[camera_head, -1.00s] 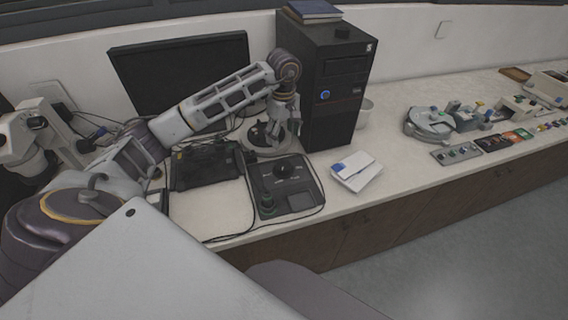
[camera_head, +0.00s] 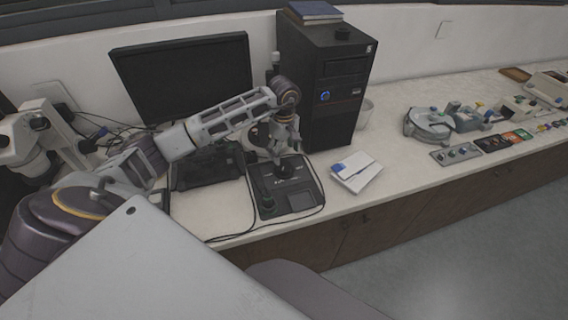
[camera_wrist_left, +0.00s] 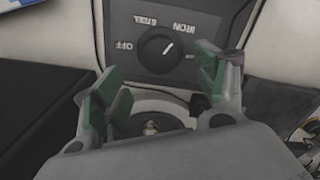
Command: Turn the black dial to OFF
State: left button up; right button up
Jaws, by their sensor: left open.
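The black dial (camera_wrist_left: 160,50) sits on the dark face of a control box (camera_wrist_left: 205,68). In the left wrist view its white mark points up and right, toward the upside-down word IRON. STEEL is above the dial and OFF is to its left. In the head view the box (camera_head: 302,200) lies on the counter, and the dial (camera_head: 285,172) is partly hidden by my gripper. My left gripper (camera_wrist_left: 157,76) is open, its green-padded fingers apart and empty, with the dial beyond the gap between them. In the head view my left gripper (camera_head: 285,152) is above the dial. My right gripper is out of view.
A black computer tower (camera_head: 335,90) stands just behind the box, with a monitor (camera_head: 185,75) to its left. Cables run along the counter (camera_head: 395,165), which has free room right of the packet.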

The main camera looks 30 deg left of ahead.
aim_at(284, 165)
pick_arm(q)
notch_tip(284, 165, down, 5)
jog(key=shift+f+p, duration=0.1)
jog(key=shift+p, duration=0.25)
jog(key=shift+f, duration=0.85)
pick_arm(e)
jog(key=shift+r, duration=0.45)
pick_arm(q)
jog(key=shift+c, duration=0.3)
jog(key=c, duration=1)
jog(key=shift+o, duration=0.2)
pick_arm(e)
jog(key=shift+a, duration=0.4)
